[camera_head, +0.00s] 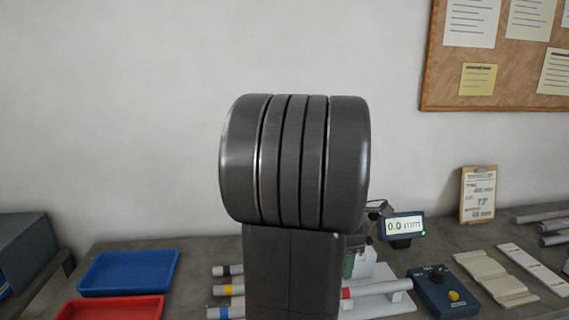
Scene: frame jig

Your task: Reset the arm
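My own arm fills the middle of the head view: a thick dark grey ribbed joint with a link running down below it. It hides much of the bench behind. My gripper's fingers cannot be made out. A small dark part shows just right of the joint, beside the display, and I cannot tell whether it belongs to my arm or to the jig.

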